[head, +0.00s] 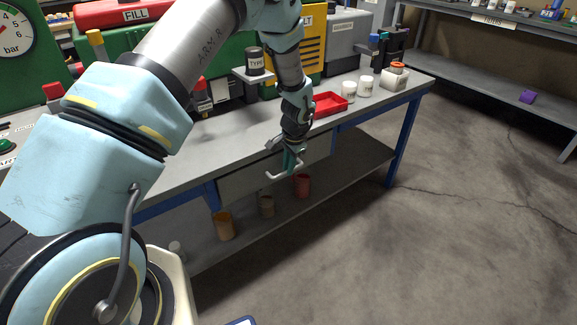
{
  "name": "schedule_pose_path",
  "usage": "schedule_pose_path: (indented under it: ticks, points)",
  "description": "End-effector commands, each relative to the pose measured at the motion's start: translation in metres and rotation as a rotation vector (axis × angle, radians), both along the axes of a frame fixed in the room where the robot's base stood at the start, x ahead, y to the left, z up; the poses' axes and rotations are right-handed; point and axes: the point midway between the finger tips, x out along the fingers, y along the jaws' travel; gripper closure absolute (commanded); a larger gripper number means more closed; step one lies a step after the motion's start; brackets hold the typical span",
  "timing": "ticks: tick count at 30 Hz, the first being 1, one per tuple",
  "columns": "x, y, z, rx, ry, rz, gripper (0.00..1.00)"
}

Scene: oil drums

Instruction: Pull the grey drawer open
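The grey drawer (243,184) is set under the top of the blue-legged workbench and looks shut, its front about level with the bench frame. Its pale bar handle (283,176) stands out from the front near the middle. My gripper (291,164) points down in front of the drawer, with its teal fingers at the handle. The fingers overlap the handle in this view, so I cannot tell whether they touch it or grip it. The gripper and wrist hide part of the drawer front.
The workbench (215,147) carries a red tray (328,104), white jars (348,92) and a black labelled can (254,61). Orange (223,226), grey (267,206) and red (302,186) containers stand on the shelf below. The floor (400,250) to the right is clear.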

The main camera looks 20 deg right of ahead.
Motion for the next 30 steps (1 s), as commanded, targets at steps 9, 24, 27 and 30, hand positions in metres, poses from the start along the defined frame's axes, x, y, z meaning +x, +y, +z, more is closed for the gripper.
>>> schedule_pose_path:
  ticks: [9, 24, 27, 30]
  points:
    - [0.0000, 0.0000, 0.0002, 0.000, 0.000, 0.000, 1.00]
    - [-0.0001, 0.0000, 0.0003, 0.000, 0.000, 0.000, 1.00]
    - [-0.0001, 0.0000, 0.0003, 0.000, 0.000, 0.000, 1.00]
    - [-0.0001, 0.0000, 0.0004, 0.000, 0.000, 0.000, 1.00]
